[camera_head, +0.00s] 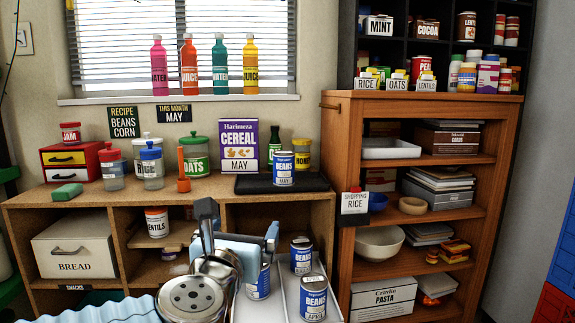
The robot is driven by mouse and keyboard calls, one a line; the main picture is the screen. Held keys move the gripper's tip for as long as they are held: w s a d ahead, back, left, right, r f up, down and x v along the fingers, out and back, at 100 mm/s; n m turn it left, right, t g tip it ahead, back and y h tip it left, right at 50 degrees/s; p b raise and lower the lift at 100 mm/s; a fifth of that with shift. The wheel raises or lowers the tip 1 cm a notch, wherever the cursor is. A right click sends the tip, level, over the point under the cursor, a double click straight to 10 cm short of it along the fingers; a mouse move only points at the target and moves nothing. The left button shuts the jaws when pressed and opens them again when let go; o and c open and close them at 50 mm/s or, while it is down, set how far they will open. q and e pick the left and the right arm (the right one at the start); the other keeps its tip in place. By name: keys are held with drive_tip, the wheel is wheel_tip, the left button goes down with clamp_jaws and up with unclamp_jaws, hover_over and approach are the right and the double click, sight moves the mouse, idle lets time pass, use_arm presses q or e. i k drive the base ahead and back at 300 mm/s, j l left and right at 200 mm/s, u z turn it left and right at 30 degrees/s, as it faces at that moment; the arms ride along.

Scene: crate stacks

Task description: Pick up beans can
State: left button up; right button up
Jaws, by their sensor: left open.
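More beans cans stand lower down, in or beside a white tray: one at the back (301,256), one at the front (313,298), and one (260,284) partly hidden behind my left gripper. My left gripper (240,233) is open, in front of the shelf unit and below the counter can. It lies just left of the tray cans; whether it touches the nearest one I cannot tell. My right gripper is not in view.
The cereal box (239,146), green oats jar (195,157), honey jar (302,153) and a dark bottle (274,142) stand on the counter. A lentils jar (157,222) and bread box (75,248) sit below. The wooden shelf cabinet (420,100) stands at right.

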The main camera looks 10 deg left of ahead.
sight(283, 161)
drive_tip(key=i, duration=1.05)
